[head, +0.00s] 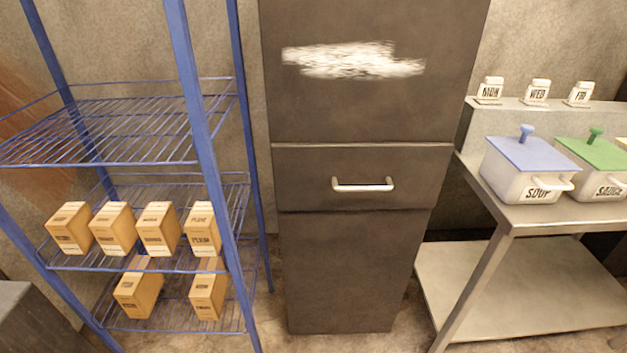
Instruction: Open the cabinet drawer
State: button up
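A tall dark grey cabinet (340,265) stands upright in the middle of the head view. Its drawer (300,180) is the middle panel, flush with the panels above and below, so it looks closed. A light metal bar handle (362,188) is fixed across the middle of the drawer front. The upper panel carries a white, frosty-looking patch (352,60). My gripper does not show in this view, and nothing touches the handle.
A blue wire shelf rack (203,140) with several boxes (112,230) stands close on the left. On the right, a metal table (560,213) holds a blue-lidded soup container (528,168) and a green-lidded sauce container (592,165). Little floor shows before the cabinet.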

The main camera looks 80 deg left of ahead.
aim_at(328, 175)
jog(key=u, duration=2.45)
